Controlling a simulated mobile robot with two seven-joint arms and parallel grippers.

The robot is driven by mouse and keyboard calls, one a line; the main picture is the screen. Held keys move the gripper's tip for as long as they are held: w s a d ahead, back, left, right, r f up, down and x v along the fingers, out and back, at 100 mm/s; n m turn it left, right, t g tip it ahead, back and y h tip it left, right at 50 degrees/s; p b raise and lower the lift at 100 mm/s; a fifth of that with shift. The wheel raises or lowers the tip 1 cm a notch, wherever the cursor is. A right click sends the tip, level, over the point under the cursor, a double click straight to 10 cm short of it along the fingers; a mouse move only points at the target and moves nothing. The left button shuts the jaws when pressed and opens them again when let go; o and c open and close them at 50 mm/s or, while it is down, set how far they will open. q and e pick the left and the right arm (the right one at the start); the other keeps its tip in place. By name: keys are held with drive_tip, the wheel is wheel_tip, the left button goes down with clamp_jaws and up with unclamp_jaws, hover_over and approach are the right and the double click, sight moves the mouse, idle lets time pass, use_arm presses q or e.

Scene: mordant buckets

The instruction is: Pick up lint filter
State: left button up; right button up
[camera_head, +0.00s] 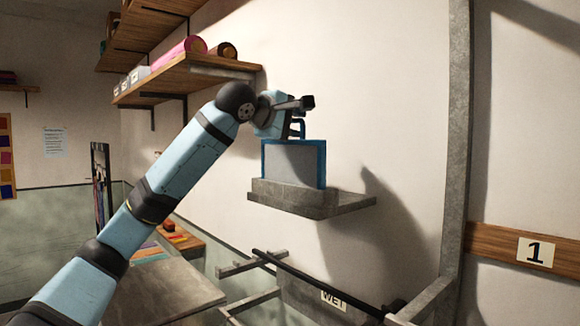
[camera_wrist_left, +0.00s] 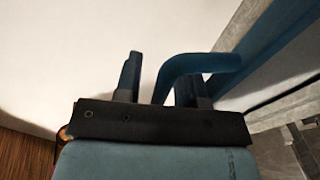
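The lint filter (camera_head: 292,163) is a grey panel in a blue frame with a blue loop handle on top. It stands upright in a grey holder (camera_head: 290,197) on the wall. My left gripper (camera_head: 298,122) is at the handle, above the frame. In the left wrist view its two fingers (camera_wrist_left: 160,85) are apart, with part of the blue handle (camera_wrist_left: 205,61) between them. A gap shows between the left finger and the handle; contact with the right finger cannot be told. The blue frame (camera_wrist_left: 275,35) runs along the upper right there. My right gripper is not in view.
A wooden shelf (camera_head: 185,78) with a pink roll (camera_head: 180,50) and small containers is on the wall behind my left arm. Below the holder are a dark rail and grey bars (camera_head: 250,268) by a "WET" sign (camera_head: 333,300). A grey post (camera_head: 457,150) stands to the right.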

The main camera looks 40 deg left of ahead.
use_arm(q)
clamp_jaws()
drive_tip(key=shift+r, duration=0.15)
